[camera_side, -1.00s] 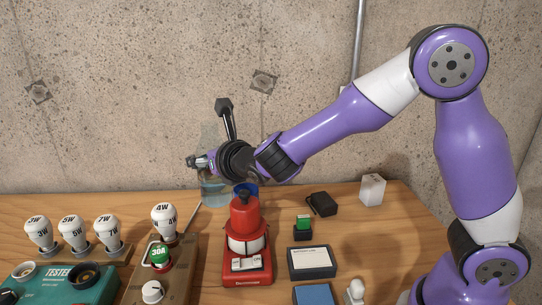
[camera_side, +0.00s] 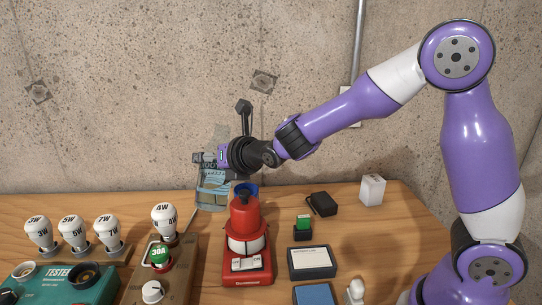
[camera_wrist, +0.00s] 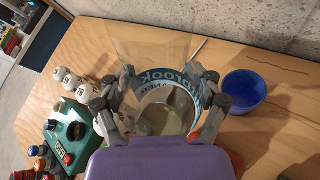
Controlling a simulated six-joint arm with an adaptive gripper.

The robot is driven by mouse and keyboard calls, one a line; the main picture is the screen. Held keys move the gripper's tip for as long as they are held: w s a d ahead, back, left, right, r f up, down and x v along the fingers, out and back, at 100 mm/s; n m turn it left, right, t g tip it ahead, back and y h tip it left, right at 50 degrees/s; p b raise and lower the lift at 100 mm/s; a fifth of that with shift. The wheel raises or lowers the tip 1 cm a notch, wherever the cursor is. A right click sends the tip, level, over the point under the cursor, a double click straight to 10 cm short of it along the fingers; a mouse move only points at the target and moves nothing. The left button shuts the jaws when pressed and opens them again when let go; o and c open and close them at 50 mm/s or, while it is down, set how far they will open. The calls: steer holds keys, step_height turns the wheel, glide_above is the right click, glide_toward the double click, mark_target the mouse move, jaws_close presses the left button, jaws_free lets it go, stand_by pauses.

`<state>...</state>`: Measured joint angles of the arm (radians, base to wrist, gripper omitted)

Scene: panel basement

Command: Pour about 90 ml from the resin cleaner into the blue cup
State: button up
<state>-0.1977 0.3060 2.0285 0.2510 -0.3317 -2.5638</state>
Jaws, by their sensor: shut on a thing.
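The resin cleaner is a clear bottle with a teal label reading "CLEANER"; it shows in the wrist view (camera_wrist: 168,75) and, faintly, in the side view (camera_side: 212,198). My gripper (camera_side: 207,160) is shut on it, with a finger on each side in the wrist view (camera_wrist: 157,100). I cannot tell whether the bottle's base touches the table. The blue cup (camera_wrist: 243,90) stands on the table, right of the bottle in the wrist view, apart from it. In the side view the cup (camera_side: 246,188) is partly hidden behind a red device.
The red device (camera_side: 243,236) stands in front of the cup. Several white bulbs (camera_side: 72,231) on a stand and a green tester (camera_side: 62,284) are at left. A black box (camera_side: 322,203) and a white block (camera_side: 371,190) lie to the right. The concrete wall (camera_side: 150,90) is close behind.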

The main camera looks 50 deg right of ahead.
mark_target(215, 172)
steer(key=shift+w+d+f+m+y, duration=0.15)
steer(key=shift+d+f+m+y, duration=0.2)
steer(key=shift+d+m+y, duration=0.45)
steer(key=shift+a+f+m+g+y, duration=0.3)
steer(key=shift+m+y, duration=0.2)
steer(key=shift+m, duration=0.1)
steer(key=shift+a, duration=0.1)
steer(key=shift+a+r+m+y, duration=0.45)
steer(key=shift+r+m+y, duration=0.1)
steer(key=shift+m+y, duration=0.5)
steer(key=shift+a+f+m+y, duration=0.15)
steer(key=shift+f+m+y, duration=0.2)
steer(key=shift+m, duration=0.3)
steer(key=shift+d+f+m+y+p, duration=0.3)
steer(key=shift+f+m+y, duration=0.2)
steer(key=shift+f, duration=0.35)
steer(key=shift+f+m+y+p, duration=0.25)
steer(key=shift+m+y+p, duration=0.15)
steer(key=shift+m+p, duration=0.1)
steer(key=shift+a, duration=0.1)
